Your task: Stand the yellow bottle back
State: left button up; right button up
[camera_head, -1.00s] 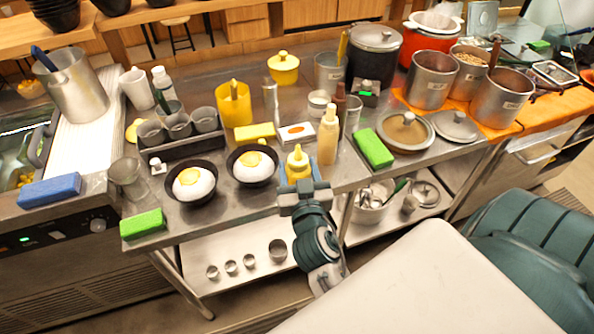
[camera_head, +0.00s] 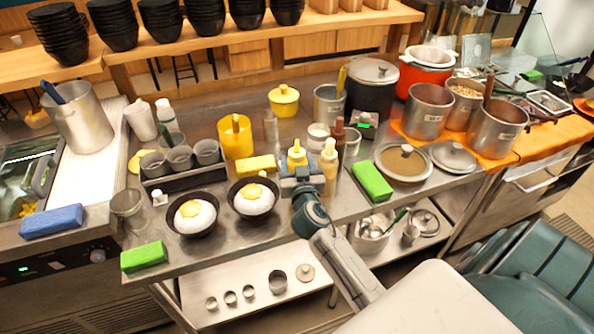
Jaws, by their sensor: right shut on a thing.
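The yellow squeeze bottle (camera_head: 297,155) stands upright in my right gripper (camera_head: 300,176), at the middle of the steel counter (camera_head: 235,248). The gripper is shut on it and hides its lower part, so I cannot tell whether its base touches the counter. A cream-coloured bottle (camera_head: 329,165) stands close to its right. A dark brown bottle (camera_head: 339,138) stands behind these two. My left gripper is not in view.
Two black bowls with white and yellow food (camera_head: 194,214) (camera_head: 253,197) sit left of my gripper. A yellow block (camera_head: 256,164) lies behind them. A green sponge (camera_head: 372,181) lies to the right.

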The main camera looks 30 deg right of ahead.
notch_tip(320, 180, down, 4)
jog(key=shift+r+b, duration=0.15)
jog(key=shift+b, duration=0.8)
jog(key=shift+r, duration=0.1)
jog(key=o, duration=0.7)
